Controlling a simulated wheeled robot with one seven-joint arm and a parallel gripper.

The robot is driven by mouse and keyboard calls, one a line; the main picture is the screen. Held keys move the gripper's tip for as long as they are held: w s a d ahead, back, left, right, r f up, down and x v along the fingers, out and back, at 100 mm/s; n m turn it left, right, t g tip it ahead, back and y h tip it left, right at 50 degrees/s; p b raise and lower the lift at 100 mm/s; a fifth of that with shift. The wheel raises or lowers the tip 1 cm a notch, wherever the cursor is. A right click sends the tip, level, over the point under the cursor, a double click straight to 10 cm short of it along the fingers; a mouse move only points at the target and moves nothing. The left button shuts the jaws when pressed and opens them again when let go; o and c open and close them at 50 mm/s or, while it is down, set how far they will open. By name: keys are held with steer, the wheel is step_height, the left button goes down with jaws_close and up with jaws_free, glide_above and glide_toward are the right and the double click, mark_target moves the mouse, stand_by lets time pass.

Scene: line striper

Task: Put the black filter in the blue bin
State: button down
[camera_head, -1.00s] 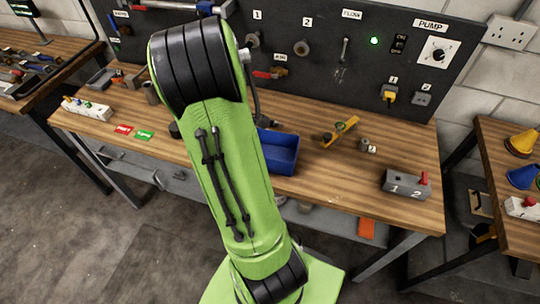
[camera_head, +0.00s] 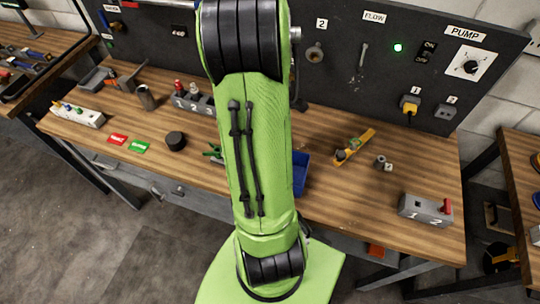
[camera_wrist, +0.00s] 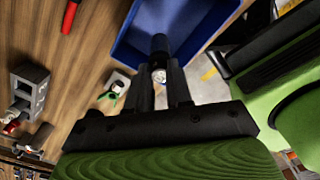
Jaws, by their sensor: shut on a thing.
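The black filter (camera_wrist: 160,44) is a small dark cylinder at the tips of my gripper (camera_wrist: 160,75) in the wrist view. My gripper is shut on it. The blue bin (camera_wrist: 133,52) lies beyond the filter in the wrist view, and the filter appears in front of its open inside. I cannot tell the height between them. In the head view the blue bin (camera_head: 300,172) is mostly hidden behind my green arm, and my gripper and the filter are hidden there.
A round black puck (camera_head: 175,140) lies on the wooden bench left of my arm. A grey block marked 1, 2, 3 (camera_head: 195,104) stands behind it. A yellow tool (camera_head: 353,146) and a grey block with a red switch (camera_head: 425,209) lie to the right. A dark pump panel stands behind.

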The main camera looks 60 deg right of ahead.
steer(key=f, duration=0.4)
steer(key=shift+w+d+f, duration=0.15)
steer(key=shift+d+f, duration=0.1)
steer(key=shift+a, duration=0.1)
steer(key=shift+f+b, duration=0.15)
steer(key=shift+b, duration=0.25)
steer(key=c, duration=1)
jaws_free()
